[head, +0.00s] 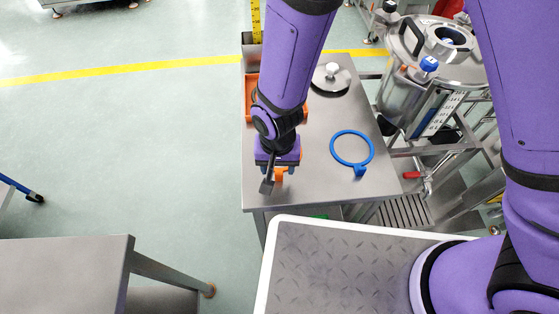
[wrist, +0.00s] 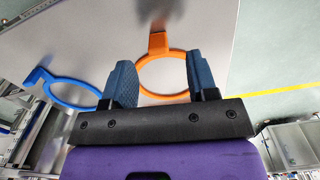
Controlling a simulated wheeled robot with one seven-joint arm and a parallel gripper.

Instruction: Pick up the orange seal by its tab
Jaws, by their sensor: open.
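The orange seal (wrist: 142,79) is a flat ring with a square tab (wrist: 158,42), lying on the steel table. In the wrist view the ring shows between and beyond the fingers, with the tab past the fingertips. In the head view only an orange bit (head: 279,173) shows by my gripper, and the arm hides the rest. My gripper (wrist: 160,70) is open, its two blue fingers apart with nothing between them touching. It is over the table's left part, close to the seal; the exact height cannot be told.
A blue ring seal (head: 352,148) with a tab lies to the right on the steel table (head: 320,190). A round metal lid (head: 331,78) and an orange tray (head: 251,97) are at the back. A steel vessel (head: 432,55) stands right of the table. Bare tabletop lies between the seals.

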